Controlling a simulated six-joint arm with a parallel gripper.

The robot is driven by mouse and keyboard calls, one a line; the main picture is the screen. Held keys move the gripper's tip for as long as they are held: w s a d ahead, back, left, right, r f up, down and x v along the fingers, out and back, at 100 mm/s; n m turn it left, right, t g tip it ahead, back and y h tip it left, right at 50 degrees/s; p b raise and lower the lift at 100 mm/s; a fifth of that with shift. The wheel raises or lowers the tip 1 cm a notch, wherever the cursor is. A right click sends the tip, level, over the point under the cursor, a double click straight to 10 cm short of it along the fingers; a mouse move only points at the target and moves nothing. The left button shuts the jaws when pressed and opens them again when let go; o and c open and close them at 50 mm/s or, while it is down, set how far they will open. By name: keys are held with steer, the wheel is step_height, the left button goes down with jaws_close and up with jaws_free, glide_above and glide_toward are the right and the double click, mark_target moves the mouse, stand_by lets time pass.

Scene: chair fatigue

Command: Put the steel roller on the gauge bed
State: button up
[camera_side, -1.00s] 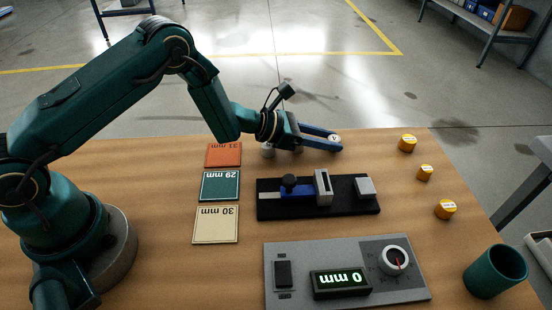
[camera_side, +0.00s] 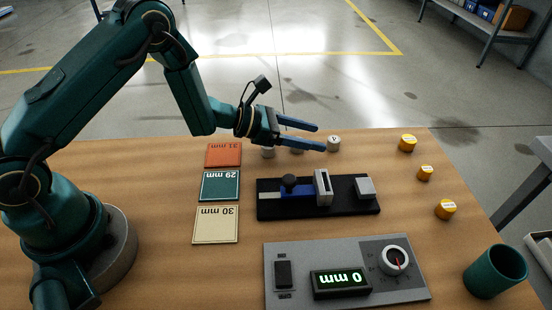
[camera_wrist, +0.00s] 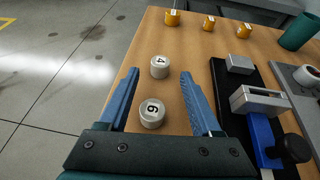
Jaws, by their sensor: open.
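Several pale grey metal rollers stand upright in a row at the table's far edge. The roller marked 4 (camera_wrist: 160,67) and the roller marked 6 (camera_wrist: 152,113) show in the wrist view; the right-hand roller (camera_side: 334,143) is clearest in the side view. My gripper (camera_side: 321,137) is open and empty, above the row and left of that roller. In the wrist view, roller 6 lies between the fingers and roller 4 near their tips. The gauge has a black base (camera_side: 345,208), a blue slide with a black knob, a steel upright and a grey block; the bed between the last two looks empty.
Orange, green and cream cards marked 31, 29 and 30 mm (camera_side: 216,225) lie left of the gauge. A grey console (camera_side: 400,285) reading 0 mm stands in front. Several yellow cylinders (camera_side: 425,173) and a green cup (camera_side: 495,272) are at the right.

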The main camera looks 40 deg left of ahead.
steer(key=shift+s+a+r, duration=0.1)
steer(key=shift+s+r, duration=0.1)
steer(key=s+d+r+m+g+h, duration=0.2)
steer(key=s+d+r+m+g, duration=0.2)
steer(key=s+r+m, duration=0.35)
steer(key=s+d+r+m+g+h, duration=0.1)
steer(key=s+d+r+m+g, duration=0.25)
steer(key=s+r+m, duration=0.35)
steer(key=s+a+m+y, duration=0.7)
steer(key=s+m, duration=0.3)
steer(key=s, duration=0.1)
steer(key=shift+m, duration=0.35)
steer(key=shift+o, duration=0.5)
steer(key=s+a+m+t+y, duration=0.1)
steer(key=a+m+t+y, duration=0.1)
steer(key=a, duration=0.5)
steer(key=t+y, duration=0.1)
steer(key=y, duration=0.1)
steer(key=shift+s+f+m+y, duration=0.25)
steer(key=shift+m+y, duration=0.05)
steer(key=shift+m, duration=0.1)
steer(key=shift+a, duration=0.1)
